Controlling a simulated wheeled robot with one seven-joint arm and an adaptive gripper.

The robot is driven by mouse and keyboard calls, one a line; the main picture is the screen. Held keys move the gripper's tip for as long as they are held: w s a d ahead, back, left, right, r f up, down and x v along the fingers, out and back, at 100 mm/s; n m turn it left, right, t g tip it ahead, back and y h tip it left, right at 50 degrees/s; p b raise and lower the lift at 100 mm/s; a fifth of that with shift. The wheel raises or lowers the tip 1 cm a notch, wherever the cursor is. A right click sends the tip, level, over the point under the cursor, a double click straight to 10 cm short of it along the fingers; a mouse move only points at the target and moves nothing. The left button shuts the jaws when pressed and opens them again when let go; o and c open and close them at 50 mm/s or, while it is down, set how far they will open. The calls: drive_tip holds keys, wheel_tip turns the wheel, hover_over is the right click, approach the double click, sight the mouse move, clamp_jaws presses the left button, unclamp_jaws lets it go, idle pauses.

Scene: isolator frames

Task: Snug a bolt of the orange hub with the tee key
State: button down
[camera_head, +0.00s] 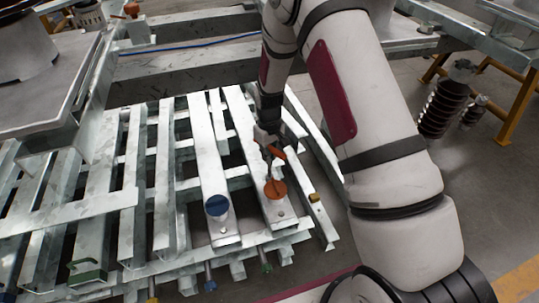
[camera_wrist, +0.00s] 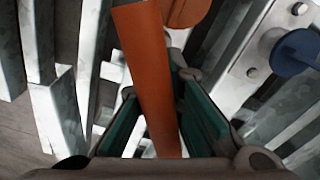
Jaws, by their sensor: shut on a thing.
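My gripper (camera_head: 270,146) is shut on an orange bar, seemingly the tee key (camera_wrist: 152,80), which stands between the green finger pads in the wrist view. The key also shows as a small orange piece (camera_head: 277,153) at the fingers in the head view. Its lower end and any contact with a bolt are hidden. The orange hub (camera_head: 275,189) sits on a galvanized beam just below my gripper in the head view. Part of it shows at the top of the wrist view (camera_wrist: 186,12). A small bolt (camera_head: 281,215) appears beside the hub.
A blue hub (camera_head: 216,205) stands on the neighbouring beam to the left, with a bolt (camera_wrist: 251,72) beside it. Slatted galvanized beams with open gaps fill the left. Coloured tool ends, one blue (camera_head: 209,284), stick out at the front. A ribbed insulator (camera_head: 442,105) stands right.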

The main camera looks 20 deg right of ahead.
drive_tip(key=shift+f+b, duration=0.7)
drive_tip(key=shift+f, duration=0.4)
idle(0.3)
idle(0.4)
drive_tip(key=m+p, duration=0.1)
drive_tip(key=m, duration=0.4)
drive_tip(key=m+p, duration=0.1)
drive_tip(key=m, duration=0.3)
drive_tip(key=m+p, duration=0.2)
drive_tip(key=m, duration=0.3)
drive_tip(key=shift+m, duration=0.4)
drive_tip(key=m+p, duration=0.1)
drive_tip(key=m, duration=0.3)
drive_tip(key=shift+m+p, duration=0.35)
drive_tip(key=shift+m, duration=0.05)
